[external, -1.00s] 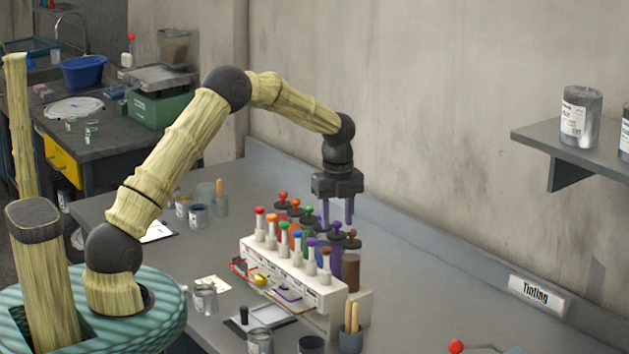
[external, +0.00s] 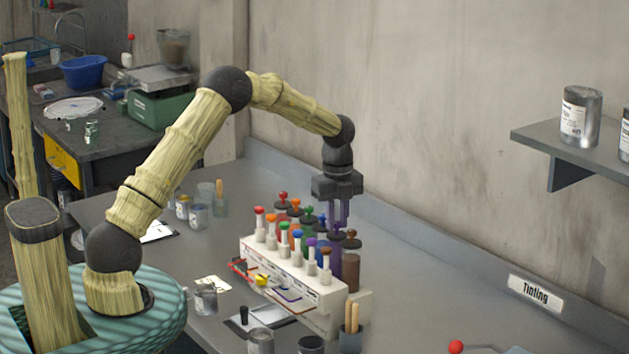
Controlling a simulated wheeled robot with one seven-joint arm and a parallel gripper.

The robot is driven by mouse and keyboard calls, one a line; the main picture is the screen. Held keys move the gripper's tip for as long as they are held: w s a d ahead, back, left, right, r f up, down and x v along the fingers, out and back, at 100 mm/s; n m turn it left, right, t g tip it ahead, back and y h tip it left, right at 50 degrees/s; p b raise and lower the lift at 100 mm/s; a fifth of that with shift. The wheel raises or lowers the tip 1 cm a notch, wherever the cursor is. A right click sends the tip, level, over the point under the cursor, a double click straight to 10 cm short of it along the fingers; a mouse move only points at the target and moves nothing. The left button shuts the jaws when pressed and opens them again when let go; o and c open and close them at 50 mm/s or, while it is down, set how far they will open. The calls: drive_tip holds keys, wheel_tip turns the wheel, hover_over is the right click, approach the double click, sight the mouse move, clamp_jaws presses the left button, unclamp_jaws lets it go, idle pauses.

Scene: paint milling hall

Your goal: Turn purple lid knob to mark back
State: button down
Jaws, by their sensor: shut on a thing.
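The tinting dispenser (external: 318,291) is a white block on the bench, with a back row of coloured canisters under dark lids with knobs. The purple canister (external: 335,258) is second from the right end, next to the brown one. My gripper (external: 338,222) points straight down over it. Its purple-looking fingers are close together, shut on the purple lid knob at the top of that canister. The fingers hide most of the knob, and I cannot make out its pointing direction or the mark.
A brown knob (external: 351,233) stands close on the right and a green one (external: 309,211) on the left. A front row of white plungers, including a purple-topped one (external: 311,242), stands before the canisters. The bench behind, towards the wall, is clear.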

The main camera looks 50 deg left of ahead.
drive_tip(key=n, duration=0.5)
drive_tip(key=shift+r, duration=0.1)
drive_tip(key=n, duration=0.4)
drive_tip(key=shift+n, duration=0.3)
drive_tip(key=n, duration=0.4)
drive_tip(key=shift+n, duration=0.3)
drive_tip(key=n, duration=0.4)
drive_tip(key=shift+n, duration=0.3)
drive_tip(key=n, duration=0.4)
drive_tip(key=shift+w+r+p, duration=0.1)
drive_tip(key=shift+p, duration=0.25)
drive_tip(key=n, duration=0.4)
drive_tip(key=n+p, duration=0.1)
drive_tip(key=n, duration=0.3)
drive_tip(key=shift+n, duration=0.3)
drive_tip(key=shift+n+p, duration=0.35)
drive_tip(key=shift+n, duration=1.55)
